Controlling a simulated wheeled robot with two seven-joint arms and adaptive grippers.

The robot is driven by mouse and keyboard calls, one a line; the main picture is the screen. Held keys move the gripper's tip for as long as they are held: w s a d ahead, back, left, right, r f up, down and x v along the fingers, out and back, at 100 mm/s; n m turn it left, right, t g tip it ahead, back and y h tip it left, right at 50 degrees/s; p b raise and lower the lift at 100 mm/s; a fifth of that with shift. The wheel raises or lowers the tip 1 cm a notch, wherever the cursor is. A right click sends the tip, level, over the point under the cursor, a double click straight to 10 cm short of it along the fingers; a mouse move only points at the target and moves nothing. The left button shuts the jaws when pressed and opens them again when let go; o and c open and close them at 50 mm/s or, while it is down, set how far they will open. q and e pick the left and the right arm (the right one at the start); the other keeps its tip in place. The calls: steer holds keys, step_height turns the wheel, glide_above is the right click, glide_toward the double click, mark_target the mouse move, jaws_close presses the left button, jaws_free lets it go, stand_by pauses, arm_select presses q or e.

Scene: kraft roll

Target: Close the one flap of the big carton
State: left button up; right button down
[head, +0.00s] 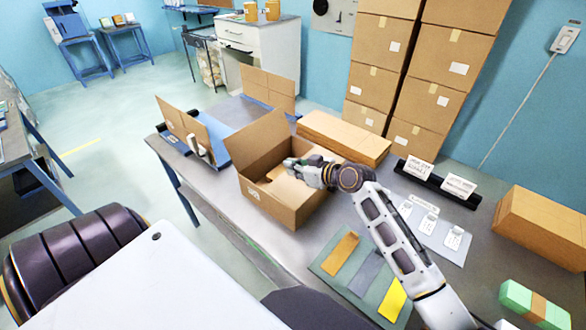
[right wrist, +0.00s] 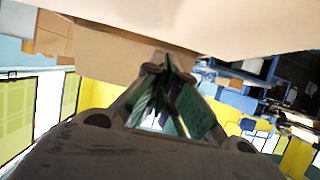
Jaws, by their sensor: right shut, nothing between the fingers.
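The big brown carton (head: 262,197) stands on the grey table in the head view. One flap (head: 257,137) stands up along its far left side, tilted and not folded over the opening. My right gripper (head: 289,163) is shut and empty, over the carton's opening and to the right of the raised flap. The gripper and forearm hide part of the opening. In the right wrist view the fingertips (right wrist: 163,68) are together close to brown cardboard (right wrist: 110,55); I cannot tell whether they touch it. My left gripper is not in view.
A flat closed carton (head: 345,138) lies behind the big carton. A blue stand with cardboard panels (head: 185,125) is to the left. A green mat (head: 335,262) with coloured strips lies in front right. A brown box (head: 543,225) sits at the right. Stacked boxes stand behind.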

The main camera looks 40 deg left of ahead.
steer(key=w+v, duration=0.1)
steer(key=v, duration=1.1)
steer(key=shift+s, duration=0.45)
stand_by(0.3)
